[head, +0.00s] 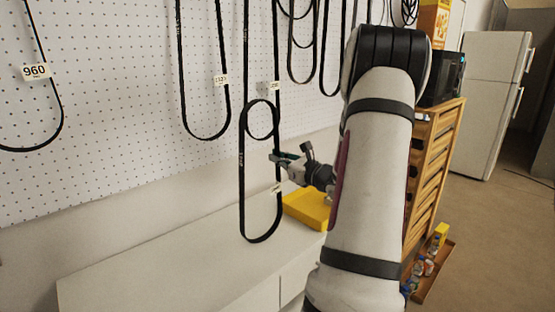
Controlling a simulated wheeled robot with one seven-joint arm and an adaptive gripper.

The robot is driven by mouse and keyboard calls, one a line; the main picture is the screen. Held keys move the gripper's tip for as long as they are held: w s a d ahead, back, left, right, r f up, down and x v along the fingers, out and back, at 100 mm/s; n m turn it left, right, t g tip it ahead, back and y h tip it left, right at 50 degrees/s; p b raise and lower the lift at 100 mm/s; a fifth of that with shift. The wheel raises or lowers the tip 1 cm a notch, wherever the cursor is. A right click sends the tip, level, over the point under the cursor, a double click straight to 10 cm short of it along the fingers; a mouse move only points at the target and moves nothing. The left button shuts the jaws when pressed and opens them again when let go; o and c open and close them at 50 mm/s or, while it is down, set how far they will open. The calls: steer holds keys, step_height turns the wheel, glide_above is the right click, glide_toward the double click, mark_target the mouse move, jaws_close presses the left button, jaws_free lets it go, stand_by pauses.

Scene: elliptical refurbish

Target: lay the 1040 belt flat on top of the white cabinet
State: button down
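A long narrow black belt loop (241,185) hangs upright in the air, its top overlapping a wall belt and its bottom in front of the cabinet. It has a small white tag (276,188) too small to read, so I cannot confirm that it is the 1040 belt. My gripper (279,157) is at the right strand of this loop, above the tag. It appears shut on the strand, with the fingertips small and partly merged with the belt. The white cabinet (170,265) is low, along the wall; its bare flat top lies below the belt.
Several black belts, one tagged 960 (35,72), hang on the white pegboard (110,120). A yellow tray (308,208) sits on the cabinet's right part, partly behind my arm. A wooden drawer unit (436,165) and fridge (492,100) stand right. The cabinet's left top is clear.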

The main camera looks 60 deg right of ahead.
steer(key=shift+f, duration=0.15)
steer(key=c, duration=1.8)
jaws_free()
steer(key=shift+s, duration=0.25)
steer(key=v, duration=1.1)
steer(key=shift+s, duration=0.25)
steer(key=shift+a, duration=0.1)
